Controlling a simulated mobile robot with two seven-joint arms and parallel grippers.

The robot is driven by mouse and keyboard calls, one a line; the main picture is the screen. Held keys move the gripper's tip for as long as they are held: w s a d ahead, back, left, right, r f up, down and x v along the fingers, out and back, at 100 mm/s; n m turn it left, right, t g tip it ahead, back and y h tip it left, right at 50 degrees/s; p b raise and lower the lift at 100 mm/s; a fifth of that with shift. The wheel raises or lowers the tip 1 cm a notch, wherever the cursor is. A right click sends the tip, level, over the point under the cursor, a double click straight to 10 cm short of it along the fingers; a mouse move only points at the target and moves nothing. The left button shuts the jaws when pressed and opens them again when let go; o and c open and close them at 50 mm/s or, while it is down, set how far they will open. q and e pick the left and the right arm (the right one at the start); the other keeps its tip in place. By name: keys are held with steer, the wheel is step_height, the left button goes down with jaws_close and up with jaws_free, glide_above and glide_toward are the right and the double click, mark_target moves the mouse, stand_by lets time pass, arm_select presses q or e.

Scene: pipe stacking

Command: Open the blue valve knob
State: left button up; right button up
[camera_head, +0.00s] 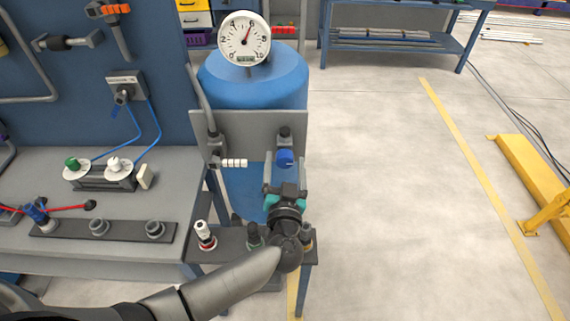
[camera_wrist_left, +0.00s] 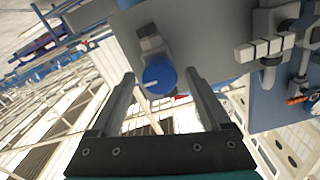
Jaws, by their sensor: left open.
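The blue valve knob (camera_head: 285,158) sits on the grey panel in front of the blue tank (camera_head: 252,82). In the left wrist view the knob (camera_wrist_left: 159,76) is round and blue, with a white mark on its face. My left gripper (camera_head: 283,170) is open just in front of the knob. In the wrist view the knob appears between the two fingertips, with gaps on both sides and no visible contact. Whether the fingers reach around it in depth I cannot tell. My right gripper is not in view.
A white gauge (camera_head: 244,38) tops the tank. A white-handled fitting (camera_head: 234,163) is left of the knob. A small stand (camera_head: 217,252) with several fittings is below. A workbench (camera_head: 180,190) fills the left.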

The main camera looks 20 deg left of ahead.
arm_select(q)
steer(key=shift+c, duration=0.4)
jaws_close()
stand_by(0.4)
